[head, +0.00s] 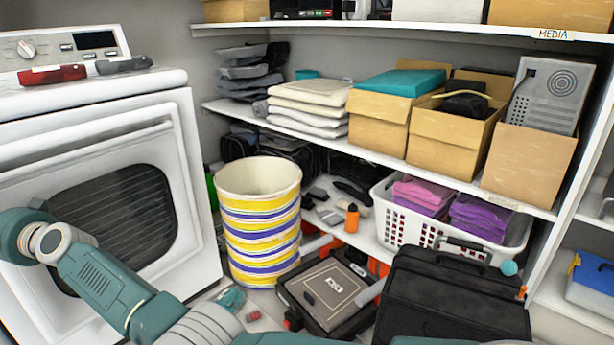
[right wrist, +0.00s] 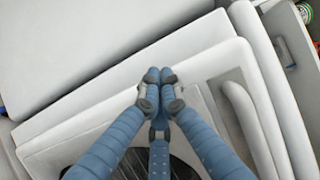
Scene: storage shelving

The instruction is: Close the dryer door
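The white dryer (head: 95,95) stands at the left in the head view, its front door (head: 165,125) facing me with a dark ribbed window (head: 140,205) and a long handle (head: 85,143) near the top. I cannot tell from these frames whether the door is fully shut or slightly ajar. The door also shows in the right wrist view (right wrist: 205,105), with the handle (right wrist: 240,115) to the right of my right gripper (right wrist: 159,76). The right gripper's fingers are together and empty over the upper door; contact cannot be judged. My left gripper is not in view.
A striped bin (head: 258,225) stands close to the dryer's right side. A tool case (head: 325,292) and a black case (head: 450,300) crowd the floor. Shelves with boxes (head: 380,115) and a white laundry basket (head: 400,222) fill the back and right.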

